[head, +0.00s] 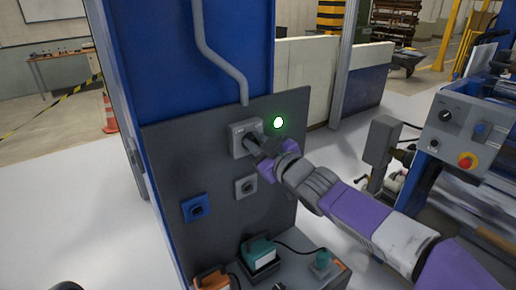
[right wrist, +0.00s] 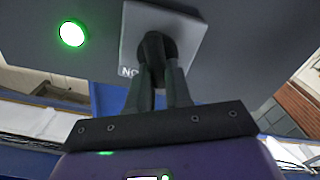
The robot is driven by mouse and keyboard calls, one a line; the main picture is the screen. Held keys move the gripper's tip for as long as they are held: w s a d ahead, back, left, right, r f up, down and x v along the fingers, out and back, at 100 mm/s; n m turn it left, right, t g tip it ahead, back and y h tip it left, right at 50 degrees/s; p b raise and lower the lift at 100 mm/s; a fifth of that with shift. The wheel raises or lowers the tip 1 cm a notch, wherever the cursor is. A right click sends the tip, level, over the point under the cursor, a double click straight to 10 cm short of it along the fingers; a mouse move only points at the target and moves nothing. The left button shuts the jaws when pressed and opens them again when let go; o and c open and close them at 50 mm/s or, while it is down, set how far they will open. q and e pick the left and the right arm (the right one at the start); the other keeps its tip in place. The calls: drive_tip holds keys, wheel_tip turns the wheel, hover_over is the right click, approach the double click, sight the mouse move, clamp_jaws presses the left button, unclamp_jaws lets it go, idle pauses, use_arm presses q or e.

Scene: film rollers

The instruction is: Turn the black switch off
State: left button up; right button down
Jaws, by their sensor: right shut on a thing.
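The black switch (right wrist: 160,45) is a round dark knob on a light grey square box (head: 239,131), high on the dark grey panel. My right gripper (head: 256,147) reaches it from the lower right. In the right wrist view its two dark fingers (right wrist: 158,62) are shut on the knob, which they partly hide. Lettering beside the knob is partly covered. A round lamp (head: 278,122) to the right of the box glows green; it also shows in the right wrist view (right wrist: 72,33). My left gripper is not in view.
Below on the panel (head: 165,165) sit a blue switch (head: 195,208) and another grey switch (head: 246,187). Green and orange plugs (head: 259,252) with cables stand under it. A machine control box (head: 462,130) with a red button is at right.

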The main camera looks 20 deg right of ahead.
drive_tip(key=shift+s+a+n+b, duration=0.15)
drive_tip(key=shift+n+b, duration=0.65)
drive_tip(key=shift+n, duration=1.1)
drive_tip(key=c, duration=1)
unclamp_jaws()
drive_tip(key=shift+a+f, duration=0.1)
drive_tip(key=shift+c, duration=0.2)
drive_tip(key=p+v, duration=0.2)
drive_tip(key=v, duration=0.5)
drive_tip(key=shift+s, duration=0.15)
